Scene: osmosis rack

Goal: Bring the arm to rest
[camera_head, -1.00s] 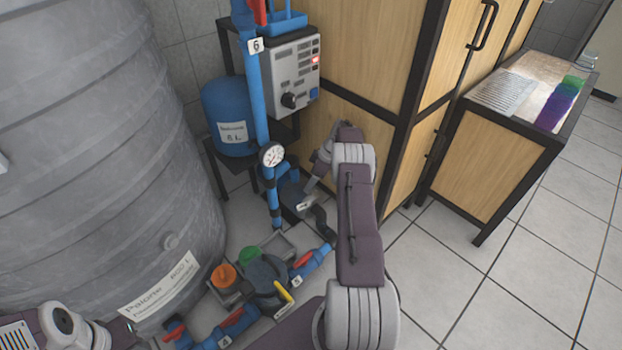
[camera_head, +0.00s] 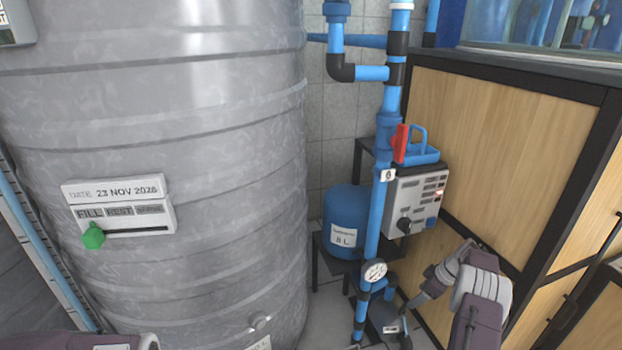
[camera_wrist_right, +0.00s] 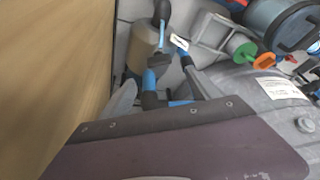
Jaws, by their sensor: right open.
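My right arm comes in at the lower right of the head view. Its gripper (camera_head: 414,302) is open, points down and left, and shows small near the pump at the foot of the blue pipe. Nothing shows between its fingers. Only a small part of my left arm shows at the bottom left edge; its gripper is out of the picture. In the right wrist view a dark purple part fills the bottom, and the fingers cannot be made out.
A big grey tank (camera_head: 200,150) fills the left. The wrist view shows an orange cap (camera_wrist_right: 266,58) and green cap (camera_wrist_right: 245,50).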

